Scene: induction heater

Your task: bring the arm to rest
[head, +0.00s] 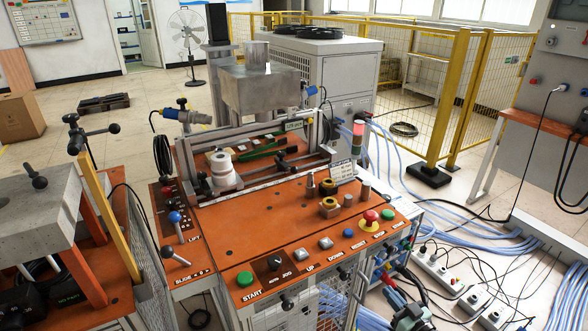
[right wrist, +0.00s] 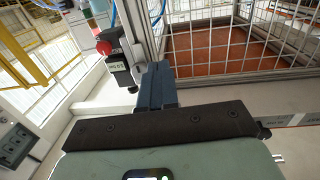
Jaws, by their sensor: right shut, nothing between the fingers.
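My right gripper (head: 410,312) shows at the bottom edge of the head view, right of the front corner of the induction heater bench (head: 215,235). In the right wrist view its two dark blue fingers (right wrist: 155,88) are pressed together, with nothing between them. The fingers appear apart from the bench's frame and mesh. My left gripper is not in the head view. The orange bench top carries a white ceramic-like piece (head: 222,168), brass-coloured nuts (head: 329,207) and a row of buttons with a red stop knob (head: 370,216).
In the right wrist view a wire mesh panel (right wrist: 235,45) and a black box with a red knob (right wrist: 118,70) are close to the fingers. Power strips (head: 440,272) and blue hoses (head: 470,228) lie on the floor to the right. A yellow fence (head: 450,100) stands behind.

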